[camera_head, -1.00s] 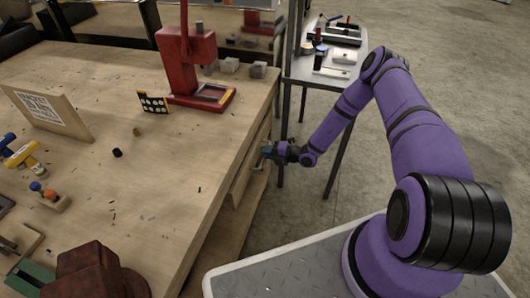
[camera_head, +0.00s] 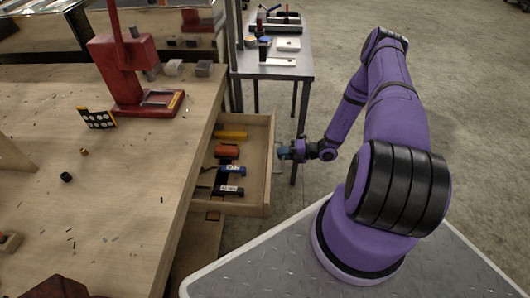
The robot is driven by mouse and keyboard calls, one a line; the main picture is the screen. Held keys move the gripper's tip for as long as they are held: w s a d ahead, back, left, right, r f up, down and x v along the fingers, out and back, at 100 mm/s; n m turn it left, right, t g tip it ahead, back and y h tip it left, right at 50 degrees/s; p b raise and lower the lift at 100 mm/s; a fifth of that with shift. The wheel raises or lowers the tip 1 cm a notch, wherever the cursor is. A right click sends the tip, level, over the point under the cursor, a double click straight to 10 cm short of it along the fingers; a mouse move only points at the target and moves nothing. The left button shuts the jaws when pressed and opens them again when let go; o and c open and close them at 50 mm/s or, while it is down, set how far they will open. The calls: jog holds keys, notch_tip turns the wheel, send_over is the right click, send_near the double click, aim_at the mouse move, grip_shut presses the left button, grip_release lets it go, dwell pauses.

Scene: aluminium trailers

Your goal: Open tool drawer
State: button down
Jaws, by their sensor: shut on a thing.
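The tool drawer (camera_head: 258,137) is a light wooden box pulled well out from the right side of the workbench. Inside it lie a yellow tool (camera_head: 231,135), an orange tool (camera_head: 227,151) and dark-handled tools with white labels (camera_head: 233,168). My gripper (camera_head: 284,153) is at the outer face of the drawer front, shut on the drawer handle (camera_head: 279,160). The handle is small in the picture and partly hidden by the gripper.
The wooden workbench (camera_head: 130,185) fills the left, with a red press (camera_head: 125,75) and small metal blocks (camera_head: 174,68) near its far edge. A metal side table (camera_head: 285,72) with tools stands beyond the drawer. Concrete floor (camera_head: 420,70) is open at the right.

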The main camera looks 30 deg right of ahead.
jog(key=shift+f+v, duration=0.2)
jog(key=shift+v, duration=0.65)
jog(key=shift+f+v, duration=0.15)
jog(key=shift+v, duration=0.7)
jog(key=shift+f+v, duration=0.2)
jog(key=shift+v, duration=0.65)
jog(key=shift+s+d, duration=0.1)
jog(key=shift+d, duration=0.05)
jog(key=c, duration=1.1)
grip_release()
jog(key=shift+c, duration=0.2)
jog(key=v, duration=1)
jog(key=shift+s+d, duration=0.2)
jog(key=shift+d, duration=0.1)
